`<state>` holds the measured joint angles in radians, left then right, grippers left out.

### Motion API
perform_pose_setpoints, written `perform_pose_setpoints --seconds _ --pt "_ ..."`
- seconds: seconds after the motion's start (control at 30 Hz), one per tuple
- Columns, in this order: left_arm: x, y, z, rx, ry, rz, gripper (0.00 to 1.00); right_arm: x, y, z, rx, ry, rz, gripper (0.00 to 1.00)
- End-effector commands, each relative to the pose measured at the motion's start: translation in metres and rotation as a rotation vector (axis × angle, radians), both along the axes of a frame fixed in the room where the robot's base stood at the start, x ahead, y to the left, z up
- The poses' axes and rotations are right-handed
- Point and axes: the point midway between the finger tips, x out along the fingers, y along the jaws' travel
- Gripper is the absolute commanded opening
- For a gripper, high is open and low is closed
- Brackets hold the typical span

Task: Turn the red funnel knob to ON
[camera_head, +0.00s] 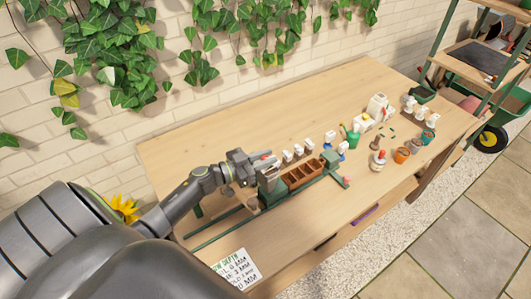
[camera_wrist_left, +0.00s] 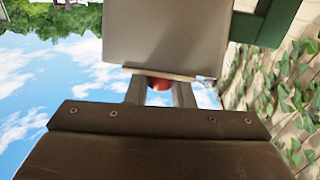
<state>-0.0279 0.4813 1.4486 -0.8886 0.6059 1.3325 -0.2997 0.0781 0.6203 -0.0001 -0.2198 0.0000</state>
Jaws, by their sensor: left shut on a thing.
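The red knob (camera_wrist_left: 160,84) shows between my left gripper's fingers in the left wrist view, below a pale grey body (camera_wrist_left: 168,38), likely the funnel. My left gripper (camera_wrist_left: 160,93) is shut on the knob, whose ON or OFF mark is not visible. In the head view my left gripper (camera_head: 262,162) is at the left end of the brown compartment tray (camera_head: 318,181), and it hides most of the knob and funnel there. My right gripper is in neither view.
Several small white-topped bottles (camera_head: 309,144) stand behind the tray. Green rails (camera_head: 215,232) run left from it, near a depth card (camera_head: 236,266). Bottles and pots (camera_head: 402,155) stand to the right. The wooden table (camera_head: 190,140) is clear at the back left.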

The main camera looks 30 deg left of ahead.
Motion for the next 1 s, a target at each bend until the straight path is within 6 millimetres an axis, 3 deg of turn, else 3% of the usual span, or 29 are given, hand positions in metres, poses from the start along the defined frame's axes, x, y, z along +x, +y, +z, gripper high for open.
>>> perform_pose_setpoints --seconds 0.47,0.5,0.6,1.0 --pt "0.0004 0.0000 0.0006 -0.001 -0.002 0.013 0.00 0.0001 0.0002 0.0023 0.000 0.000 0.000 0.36" --pt "0.0004 0.0000 0.0006 -0.001 -0.002 0.012 0.26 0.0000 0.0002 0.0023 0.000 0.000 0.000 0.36" --pt "0.0003 -0.0001 0.0005 -0.001 -0.002 0.012 0.39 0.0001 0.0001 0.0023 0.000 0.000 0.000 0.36" --pt "-0.0003 0.0003 0.0000 0.000 -0.001 0.012 0.41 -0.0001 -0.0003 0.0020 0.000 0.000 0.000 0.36"
